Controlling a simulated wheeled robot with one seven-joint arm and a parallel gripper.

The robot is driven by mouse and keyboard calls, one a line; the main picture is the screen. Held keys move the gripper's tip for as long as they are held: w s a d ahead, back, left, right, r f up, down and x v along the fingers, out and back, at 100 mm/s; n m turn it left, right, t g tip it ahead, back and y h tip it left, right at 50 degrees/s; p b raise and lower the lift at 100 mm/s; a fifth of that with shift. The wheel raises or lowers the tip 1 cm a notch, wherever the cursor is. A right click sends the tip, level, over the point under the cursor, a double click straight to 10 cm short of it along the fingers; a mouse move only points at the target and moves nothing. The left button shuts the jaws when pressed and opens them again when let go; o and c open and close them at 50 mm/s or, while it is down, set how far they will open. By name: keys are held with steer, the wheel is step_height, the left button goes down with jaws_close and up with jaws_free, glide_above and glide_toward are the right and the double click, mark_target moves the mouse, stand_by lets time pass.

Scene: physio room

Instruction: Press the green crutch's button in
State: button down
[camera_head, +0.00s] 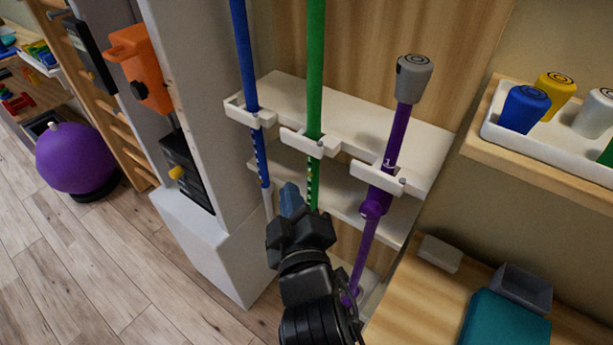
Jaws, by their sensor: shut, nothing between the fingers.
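The green crutch (315,75) stands upright in the middle clip of a white wall rack (345,117). Its lower shaft shows a row of light marks below the clip, and my gripper hides the part further down. I cannot make out its button. My gripper (291,197) is shut and empty, with its blue-grey fingertips just left of the green shaft in the picture. I cannot tell whether they touch it. A blue crutch (245,55) stands to the left, and a purple crutch (399,135) with a grey tip leans to the right.
A grey-white column (195,110) carries an orange holder (140,65) at left. A shelf tray (495,129) with coloured tips is at right. Below it, a wooden bench (415,315) holds a teal item (505,322). A purple ball (80,158) sits far left; open floor lies before it.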

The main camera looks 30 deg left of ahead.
steer(key=s+b, duration=0.1)
steer(key=s, duration=0.2)
steer(key=shift+s+a, duration=0.1)
steer(key=shift+s, duration=0.3)
stand_by(0.5)
steer(key=s+d+f+m+h, duration=0.2)
steer(key=s+d+f+m, duration=0.1)
steer(key=d, duration=0.6)
steer(key=s+d+f+m+t+h, duration=0.1)
steer(key=s+d+f+m, duration=0.2)
steer(key=d, duration=0.6)
steer(key=s+d+f+m+h, duration=0.2)
steer(key=s+d, duration=0.1)
steer(key=d, duration=0.6)
steer(key=s+d+r+m+h, duration=0.3)
steer(key=s+d+m, duration=0.2)
steer(key=s+d, duration=0.2)
steer(key=s+d+r+m+h, duration=0.3)
steer(key=s+d+r+m, duration=0.1)
steer(key=s+d, duration=0.4)
steer(key=shift+s+d+r+m+t, duration=0.2)
steer(key=shift+s+m+t, duration=0.25)
steer(key=shift+s, duration=0.6)
